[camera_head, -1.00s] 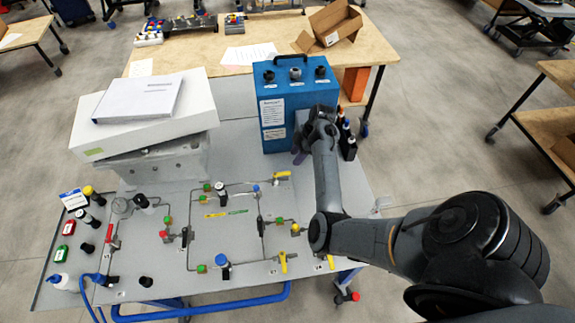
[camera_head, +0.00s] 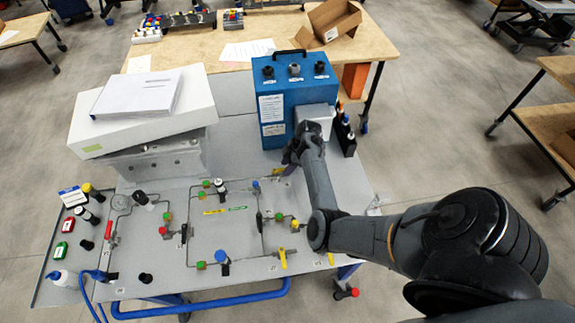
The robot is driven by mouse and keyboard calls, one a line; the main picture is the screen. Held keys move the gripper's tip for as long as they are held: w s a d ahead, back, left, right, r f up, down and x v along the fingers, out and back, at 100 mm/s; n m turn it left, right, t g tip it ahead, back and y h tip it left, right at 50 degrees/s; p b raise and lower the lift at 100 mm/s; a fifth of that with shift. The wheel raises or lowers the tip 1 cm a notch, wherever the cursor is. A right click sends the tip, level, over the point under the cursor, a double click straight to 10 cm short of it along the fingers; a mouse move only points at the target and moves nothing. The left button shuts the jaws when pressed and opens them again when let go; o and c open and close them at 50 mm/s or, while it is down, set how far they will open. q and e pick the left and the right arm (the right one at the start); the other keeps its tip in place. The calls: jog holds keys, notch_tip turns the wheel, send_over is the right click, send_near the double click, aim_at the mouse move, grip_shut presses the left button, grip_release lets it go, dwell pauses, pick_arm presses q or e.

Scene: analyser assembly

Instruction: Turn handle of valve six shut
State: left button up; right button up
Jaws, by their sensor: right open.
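The tubing panel (camera_head: 150,275) lies on the bench, with thin metal lines and several valves. A yellow valve handle (camera_head: 283,258) is at its lower right, and another yellow handle (camera_head: 295,226) is a little above it. A red handle (camera_head: 109,229) is at the left, and a blue valve (camera_head: 221,256) is at the lower middle. The valve numbers are too small to read, so I cannot tell which is valve six. My right gripper (camera_head: 284,170) is open above the panel's upper right, in front of the blue box and apart from the yellow handles. My left gripper is out of view.
The blue box (camera_head: 270,90) with a grey-white block (camera_head: 318,115) on its front stands behind my right gripper. Dark bottles (camera_head: 345,137) stand to its right. A white box (camera_head: 140,130) with papers is at the back left. The panel's middle is clear above the valves.

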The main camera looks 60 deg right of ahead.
grip_shut()
jog(key=shift+r, duration=0.1)
